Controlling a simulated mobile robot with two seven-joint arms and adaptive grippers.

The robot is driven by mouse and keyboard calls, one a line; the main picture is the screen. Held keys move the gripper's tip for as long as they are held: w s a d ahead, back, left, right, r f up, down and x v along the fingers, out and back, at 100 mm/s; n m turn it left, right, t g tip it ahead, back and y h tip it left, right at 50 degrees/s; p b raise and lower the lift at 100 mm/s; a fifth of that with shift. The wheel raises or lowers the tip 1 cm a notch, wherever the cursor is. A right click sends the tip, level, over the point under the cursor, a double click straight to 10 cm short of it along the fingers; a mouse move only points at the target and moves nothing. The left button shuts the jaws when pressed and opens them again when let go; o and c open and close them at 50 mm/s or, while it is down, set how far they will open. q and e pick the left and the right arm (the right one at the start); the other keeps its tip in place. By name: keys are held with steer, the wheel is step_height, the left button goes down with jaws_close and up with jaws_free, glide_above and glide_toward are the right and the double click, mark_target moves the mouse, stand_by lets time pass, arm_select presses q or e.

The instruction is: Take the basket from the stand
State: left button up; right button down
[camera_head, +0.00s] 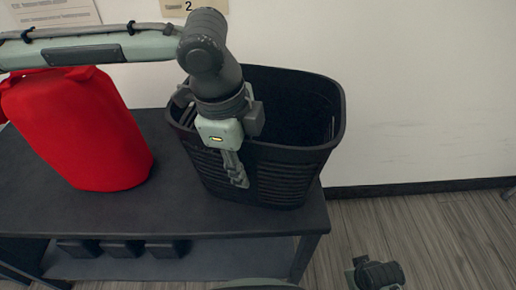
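The black basket (285,165) stands upright on the dark stand (110,215), near its right end; it looks empty where I can see inside. My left gripper (236,168) reaches down over the basket's near-left rim. Its visible finger parts lie in front of the slatted outer wall. Whether another finger is inside the wall is hidden, so I cannot tell if it grips. Part of my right gripper (358,276) shows low at the right, over the floor and apart from the basket; its fingers are not clear.
A red rounded object (85,130) stands on the stand left of the basket, under my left arm. Several dark blocks (122,248) sit on the lower shelf. The white wall (430,90) is close behind. Wooden floor (440,235) is open at the right.

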arm_select(q)
steer(key=shift+f, duration=0.5)
steer(key=shift+w, duration=0.1)
jaws_close()
steer(key=shift+r, duration=0.1)
